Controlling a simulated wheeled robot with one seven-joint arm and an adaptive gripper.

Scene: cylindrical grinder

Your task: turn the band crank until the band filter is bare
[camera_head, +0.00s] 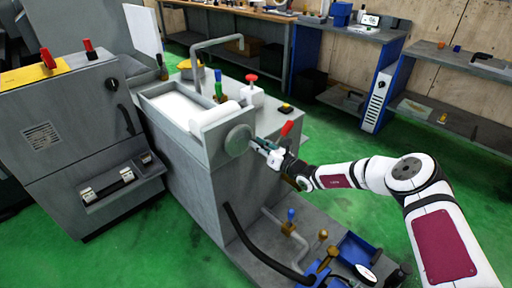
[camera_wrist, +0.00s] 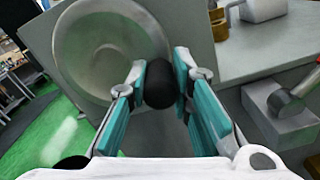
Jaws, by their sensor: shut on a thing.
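The band crank shows as a round grey disc (camera_head: 238,140) on the end wall of the coolant tank unit, and it also shows in the wrist view (camera_wrist: 105,55). Its black knob (camera_wrist: 159,84) stands out near the disc's edge. My gripper (camera_wrist: 160,88) has its teal-padded fingers on both sides of the knob and is shut on it. In the head view my gripper (camera_head: 262,146) reaches the disc from the right. The band filter (camera_head: 178,104) appears as a white sheet in the open trough, with a white roll (camera_head: 214,116) at its near end.
A red-handled lever (camera_head: 287,129) on a grey block is close to the right of my gripper. A red valve knob (camera_head: 251,78) and a bent pipe (camera_head: 217,42) rise from the tank top. Below are a black hose (camera_head: 237,225) and a blue tray (camera_head: 357,249). Green floor is free at right.

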